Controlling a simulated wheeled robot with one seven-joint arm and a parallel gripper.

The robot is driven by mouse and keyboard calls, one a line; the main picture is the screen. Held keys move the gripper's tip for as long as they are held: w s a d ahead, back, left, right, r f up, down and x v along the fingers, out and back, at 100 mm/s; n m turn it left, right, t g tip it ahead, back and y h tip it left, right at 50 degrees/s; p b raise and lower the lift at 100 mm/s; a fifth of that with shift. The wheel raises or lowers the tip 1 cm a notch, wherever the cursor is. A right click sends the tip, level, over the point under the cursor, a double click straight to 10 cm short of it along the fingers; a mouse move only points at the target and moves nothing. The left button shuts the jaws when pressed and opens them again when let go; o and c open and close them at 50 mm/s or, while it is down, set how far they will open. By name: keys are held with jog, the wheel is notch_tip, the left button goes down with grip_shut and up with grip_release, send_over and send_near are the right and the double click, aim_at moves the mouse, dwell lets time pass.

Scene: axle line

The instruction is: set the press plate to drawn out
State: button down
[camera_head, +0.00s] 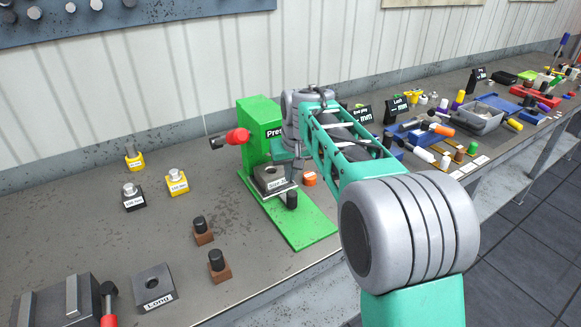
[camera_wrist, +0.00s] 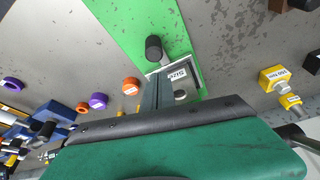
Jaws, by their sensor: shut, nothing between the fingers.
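The green press (camera_head: 262,130) stands at the back of the bench, with a red-handled lever on its left side. The press plate (camera_head: 268,178) is a grey block with a round hole and a white label, sitting at the rear of the green base under the press body. A black knob (camera_head: 291,200) stands at its front side. In the wrist view the plate (camera_wrist: 192,78) and knob (camera_wrist: 154,48) show beyond my gripper (camera_wrist: 158,92). My gripper (camera_head: 298,172) is shut and empty, close beside the plate behind the knob; contact cannot be told.
The front of the green base (camera_head: 305,222) is bare. Left are yellow and black weights (camera_head: 177,182), brown blocks with black knobs (camera_head: 203,230) and a block labelled LONG (camera_head: 154,287). An orange ring (camera_head: 310,179) lies right of the plate. Crowded trays and tools fill the bench further right.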

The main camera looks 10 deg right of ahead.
jog(key=x, duration=0.5)
jog(key=shift+w+f, duration=0.1)
jog(key=shift+f, duration=0.1)
